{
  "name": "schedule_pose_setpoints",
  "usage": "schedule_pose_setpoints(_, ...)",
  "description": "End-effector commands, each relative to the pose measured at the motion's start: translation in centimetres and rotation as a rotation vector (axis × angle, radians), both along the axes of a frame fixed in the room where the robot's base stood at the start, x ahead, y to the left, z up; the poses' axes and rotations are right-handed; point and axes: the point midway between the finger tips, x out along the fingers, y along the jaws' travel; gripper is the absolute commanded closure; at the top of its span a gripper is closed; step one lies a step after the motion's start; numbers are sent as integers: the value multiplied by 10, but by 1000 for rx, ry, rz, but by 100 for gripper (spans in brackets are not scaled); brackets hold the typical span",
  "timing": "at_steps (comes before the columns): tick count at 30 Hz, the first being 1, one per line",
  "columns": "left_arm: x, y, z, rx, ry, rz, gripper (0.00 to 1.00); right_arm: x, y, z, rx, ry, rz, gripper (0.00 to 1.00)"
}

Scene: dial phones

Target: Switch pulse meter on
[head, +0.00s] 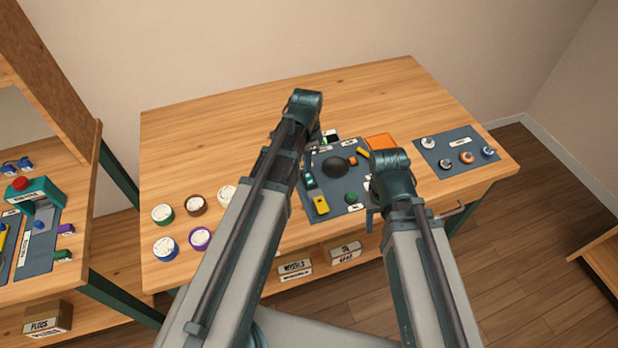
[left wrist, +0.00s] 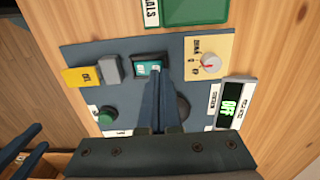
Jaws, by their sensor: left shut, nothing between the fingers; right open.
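A teal rocker switch (left wrist: 149,66) in a dark frame sits on a dark grey panel (left wrist: 85,48) in the left wrist view. My left gripper (left wrist: 163,74) is shut and empty, its tips at or just over the edge of the switch; I cannot tell whether they touch. A black display (left wrist: 233,104) with green letters that look like OFF stands at the right, its small label hard to read. In the head view, my left arm hides much of the panel (head: 335,207). My right gripper (head: 370,212) is open, in front of the panel's right side, partly hidden by its wrist.
Near the switch are a rotary knob (left wrist: 210,63) on a cream plate, a grey block (left wrist: 110,69), a yellow block (left wrist: 82,76), a green button (left wrist: 106,114) and a dark dome (head: 336,167). An orange box (head: 381,142) stands behind. The table's back (head: 220,115) is clear.

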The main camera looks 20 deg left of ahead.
Motion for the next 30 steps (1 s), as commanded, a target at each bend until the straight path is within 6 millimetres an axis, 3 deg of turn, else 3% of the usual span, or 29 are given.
schedule_pose_setpoints(30, 0, 0, -15, 0, 0, 0, 100, 0, 0, -15, 0, 0, 0, 50)
